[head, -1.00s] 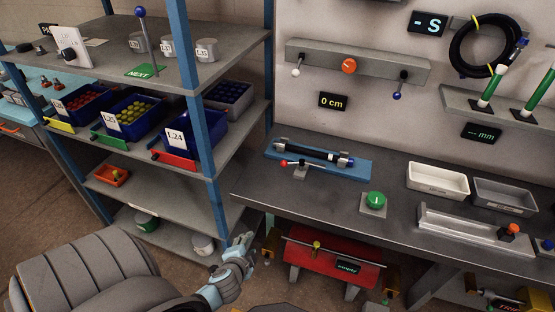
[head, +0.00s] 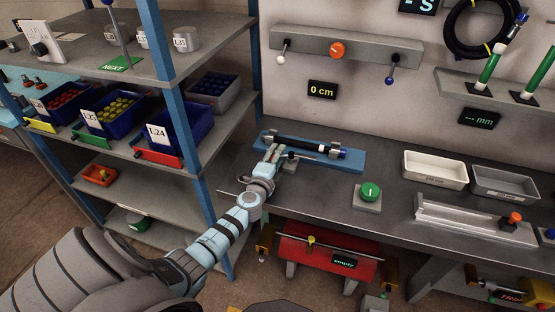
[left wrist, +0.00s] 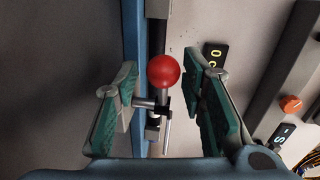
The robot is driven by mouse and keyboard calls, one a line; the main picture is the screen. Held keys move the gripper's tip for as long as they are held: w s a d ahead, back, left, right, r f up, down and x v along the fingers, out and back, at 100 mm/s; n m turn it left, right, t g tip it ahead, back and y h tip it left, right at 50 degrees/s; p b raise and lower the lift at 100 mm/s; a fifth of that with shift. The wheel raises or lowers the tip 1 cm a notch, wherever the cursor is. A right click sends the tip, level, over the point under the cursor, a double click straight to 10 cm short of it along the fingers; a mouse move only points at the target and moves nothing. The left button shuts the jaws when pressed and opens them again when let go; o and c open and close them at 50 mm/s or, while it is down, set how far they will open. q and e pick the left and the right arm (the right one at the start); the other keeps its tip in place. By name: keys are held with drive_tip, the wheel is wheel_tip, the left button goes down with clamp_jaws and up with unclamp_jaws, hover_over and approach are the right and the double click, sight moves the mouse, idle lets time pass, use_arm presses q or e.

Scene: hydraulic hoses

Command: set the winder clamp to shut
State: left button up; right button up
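A blue bench fixture (head: 348,162) holds a dark hose piece (head: 322,150) lying in its holders. A small lever with a red ball knob (left wrist: 164,72) belongs to this fixture; I take it for the clamp lever. In the head view my left gripper (head: 270,157) is at the fixture's front left and hides the red knob. In the left wrist view the left gripper (left wrist: 161,66) is open, its green-padded fingers on either side of the knob, with visible gaps. The lever's metal rod (left wrist: 166,130) shows below the knob. My right gripper is out of view.
A green button (head: 370,191) stands on the bench right of the fixture. Further right are a white tray (head: 436,183) and a grey tray (head: 506,196). A blue shelf post (head: 190,140) stands close left of my arm. A wall rail (head: 380,48) hangs above.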

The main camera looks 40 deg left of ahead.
use_arm(q)
drive_tip(key=shift+r, duration=0.15)
drive_tip(key=shift+c, duration=0.6)
clamp_jaws()
